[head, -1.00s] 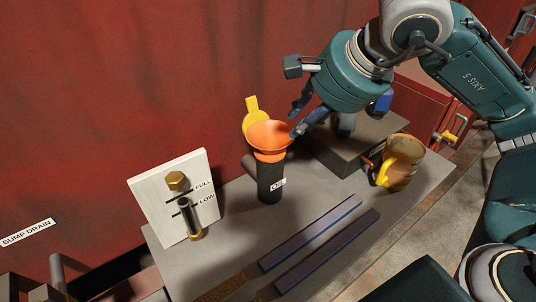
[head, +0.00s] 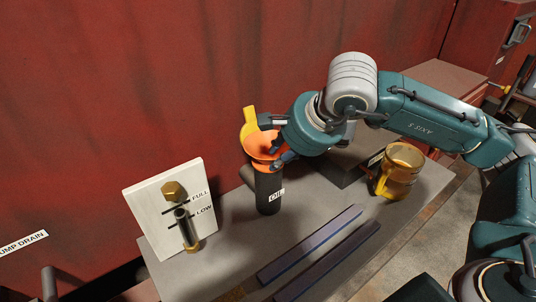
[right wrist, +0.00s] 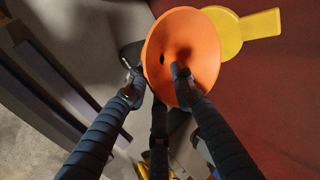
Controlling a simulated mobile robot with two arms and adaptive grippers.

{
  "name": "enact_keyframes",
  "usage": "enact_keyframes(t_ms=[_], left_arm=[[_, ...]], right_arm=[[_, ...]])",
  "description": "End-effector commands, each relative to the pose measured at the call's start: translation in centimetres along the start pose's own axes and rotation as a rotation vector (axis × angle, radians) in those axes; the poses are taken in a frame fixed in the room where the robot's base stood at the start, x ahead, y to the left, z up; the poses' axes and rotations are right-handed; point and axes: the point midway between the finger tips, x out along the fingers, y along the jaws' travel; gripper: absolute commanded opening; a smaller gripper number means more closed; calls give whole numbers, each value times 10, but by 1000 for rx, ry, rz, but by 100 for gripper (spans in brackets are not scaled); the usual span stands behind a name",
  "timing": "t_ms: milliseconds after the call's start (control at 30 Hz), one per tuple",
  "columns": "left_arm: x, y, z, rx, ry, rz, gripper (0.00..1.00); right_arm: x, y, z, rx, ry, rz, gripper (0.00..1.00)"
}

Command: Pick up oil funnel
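The orange oil funnel (head: 259,147) stands in the mouth of a black cylinder labelled OIL (head: 268,192) on the grey bench. A yellow tab (head: 249,121) shows behind its rim. My right gripper (head: 278,155) is at the funnel's right side. In the right wrist view the funnel bowl (right wrist: 192,45) lies ahead of the right gripper (right wrist: 155,82). One fingertip is over the inside of the bowl and the other is outside the rim, with a gap between them. The gripper is open; contact with the rim cannot be told. My left gripper is not in view.
A white FULL/LOW board (head: 150,215) with a brass-capped tube stands left of the cylinder. An amber jug (head: 402,165) stands to the right. Two dark bars (head: 310,245) lie at the front of the bench. A red wall (head: 150,90) rises behind.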

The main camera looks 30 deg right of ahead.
Motion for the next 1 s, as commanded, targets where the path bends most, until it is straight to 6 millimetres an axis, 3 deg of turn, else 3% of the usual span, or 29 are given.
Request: enact_keyframes(t_ms=[267,433,833,1000], left_arm=[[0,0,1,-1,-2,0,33],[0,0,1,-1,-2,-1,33],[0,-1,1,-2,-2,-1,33],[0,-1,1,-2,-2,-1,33]], right_arm=[[6,0,0,-1,-1,-1,24],[6,0,0,-1,-1,-1,0],[4,-2,0,-1,-1,-3,0],[-6,-9,1,-1,-1,-5,0]])
